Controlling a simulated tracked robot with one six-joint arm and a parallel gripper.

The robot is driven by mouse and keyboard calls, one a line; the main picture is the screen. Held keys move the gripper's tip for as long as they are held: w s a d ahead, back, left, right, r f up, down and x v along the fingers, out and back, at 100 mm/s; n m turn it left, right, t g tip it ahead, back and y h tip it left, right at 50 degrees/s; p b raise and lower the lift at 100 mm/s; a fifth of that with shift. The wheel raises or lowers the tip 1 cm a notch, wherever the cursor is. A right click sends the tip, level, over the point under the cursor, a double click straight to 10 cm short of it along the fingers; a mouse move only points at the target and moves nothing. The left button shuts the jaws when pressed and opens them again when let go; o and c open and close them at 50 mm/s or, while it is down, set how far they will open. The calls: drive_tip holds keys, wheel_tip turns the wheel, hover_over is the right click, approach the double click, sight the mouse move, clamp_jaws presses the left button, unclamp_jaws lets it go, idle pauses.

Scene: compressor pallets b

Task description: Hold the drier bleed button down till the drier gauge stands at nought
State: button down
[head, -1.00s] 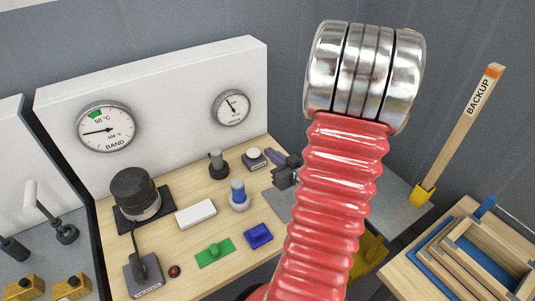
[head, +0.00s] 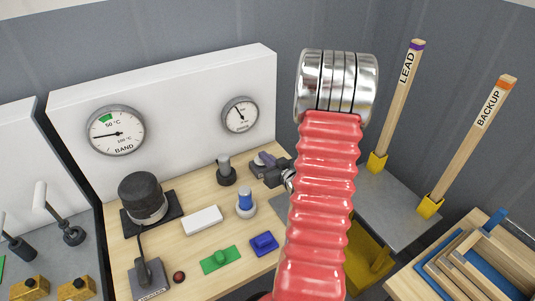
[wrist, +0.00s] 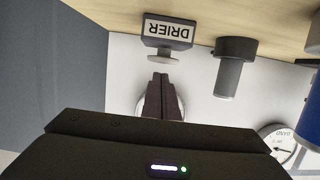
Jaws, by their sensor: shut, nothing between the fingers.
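The drier bleed button, a pale round cap (wrist: 161,58) on a dark block (wrist: 150,41) marked DRIER, shows in the wrist view, where the table is at the top. My gripper (wrist: 160,75) is shut and empty, its dark fingertips close to the cap in line with it. I cannot tell whether they touch it. In the wrist view my fingers hide most of that gauge.
A dark knobbed post (head: 226,171) stands left of the button, with a blue-topped one (head: 245,202) nearer me. A white block (head: 202,220), green piece (head: 220,259) and blue piece (head: 264,243) lie on the bench. The larger gauge (head: 115,131) is at left.

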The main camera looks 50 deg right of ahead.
drive_tip(key=shift+f, duration=0.55)
